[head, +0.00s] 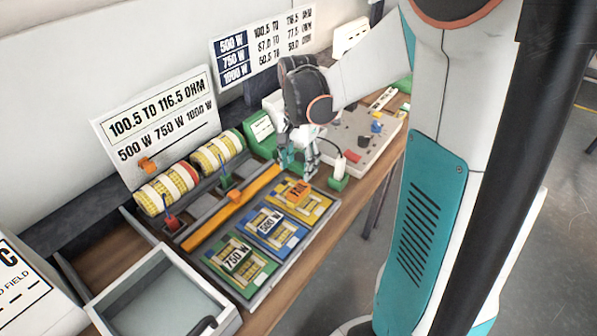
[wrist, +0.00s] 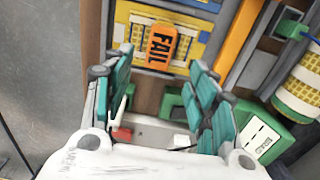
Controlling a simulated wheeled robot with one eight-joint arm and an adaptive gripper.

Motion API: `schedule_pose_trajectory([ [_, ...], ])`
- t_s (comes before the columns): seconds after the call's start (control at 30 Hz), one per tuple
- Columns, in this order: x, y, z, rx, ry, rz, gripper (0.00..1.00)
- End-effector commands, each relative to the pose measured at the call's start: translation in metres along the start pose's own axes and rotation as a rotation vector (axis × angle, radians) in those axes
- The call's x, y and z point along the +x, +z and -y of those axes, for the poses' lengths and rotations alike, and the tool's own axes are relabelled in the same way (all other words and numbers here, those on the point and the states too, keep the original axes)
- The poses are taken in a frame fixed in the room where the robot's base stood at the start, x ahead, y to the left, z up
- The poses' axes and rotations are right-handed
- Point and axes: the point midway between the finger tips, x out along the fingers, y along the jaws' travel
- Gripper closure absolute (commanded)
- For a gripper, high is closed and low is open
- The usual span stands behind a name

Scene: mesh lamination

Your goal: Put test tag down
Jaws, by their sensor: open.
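The test tag, an orange tag reading FAIL (wrist: 160,43), lies on the yellow and blue card at the far end of the row of cards. It also shows in the head view (head: 298,193), just below my gripper (head: 297,170). My gripper is open and empty, with its teal fingers spread apart. In the wrist view the tag is just beyond the gap between the fingertips (wrist: 161,60), and I see no finger touching it. The yellow and blue card (head: 315,208) is partly covered by the tag.
A blue 500 W card (head: 290,236) and a green 750 W card (head: 262,272) lie nearer in the row. An orange bar (head: 220,215) runs beside them. Yellow-wound rolls (head: 165,192) stand behind. A grey control box (head: 375,140) is close to the gripper's right.

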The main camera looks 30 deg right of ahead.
Motion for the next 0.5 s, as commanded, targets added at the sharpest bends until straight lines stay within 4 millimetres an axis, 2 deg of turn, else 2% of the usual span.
schedule_pose_trajectory([
  [0.03,-0.012,0.000,-0.001,0.000,0.000,0.000,0.47],
  [0.2,-0.030,0.000,0.000,0.000,0.000,0.000,0.47],
  [0.5,-0.036,0.000,0.000,0.000,0.000,0.000,0.47],
])
